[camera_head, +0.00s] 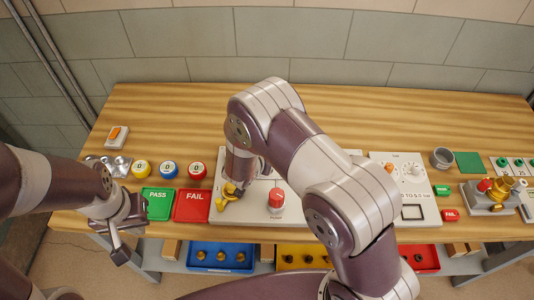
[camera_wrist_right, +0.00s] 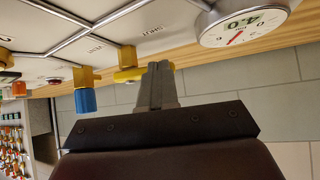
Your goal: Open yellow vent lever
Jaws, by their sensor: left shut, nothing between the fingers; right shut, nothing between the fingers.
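The yellow vent lever (camera_wrist_right: 128,68) shows in the right wrist view on a pale panel, just left of my right gripper's fingertips. My right gripper (camera_wrist_right: 158,72) is shut with nothing held; its fingertips are close to the lever, and I cannot tell if they touch it. In the head view a yellow part (camera_head: 229,191) shows on the pale panel (camera_head: 259,212), below my right wrist; my arm hides much of that panel. My left gripper (camera_head: 118,245) is shut and empty, hanging past the bench's front edge at the left.
A round gauge (camera_wrist_right: 243,20) reading 4.0 and a blue-capped brass fitting (camera_wrist_right: 86,95) flank the lever. Green PASS (camera_head: 158,204) and red FAIL (camera_head: 192,205) plates lie left of the panel. A blue bin (camera_head: 221,267) is below the bench.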

